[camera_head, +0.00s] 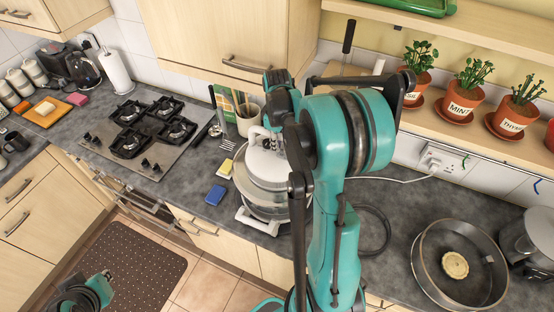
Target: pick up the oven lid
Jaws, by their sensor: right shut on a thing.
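The oven lid (266,165), with a white top and a clear, shiny round body, is on the counter left of centre, over a white frame (258,222). My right arm comes up through the middle and hides its right side. My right gripper (271,122) is at the white handle on top and is shut on the lid. The fingertips are partly hidden by the arm. Part of my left gripper (82,294) shows low at the bottom left, over the floor and far from the lid. Its fingers are not clear.
A wide round pan (420,267) with a small pie (455,264) stands on the right. A blue sponge (215,195) and a yellow one (226,168) lie left of the lid. A utensil pot (247,121) stands behind it. The hob (150,131) is further left. Potted herbs (463,100) line the shelf.

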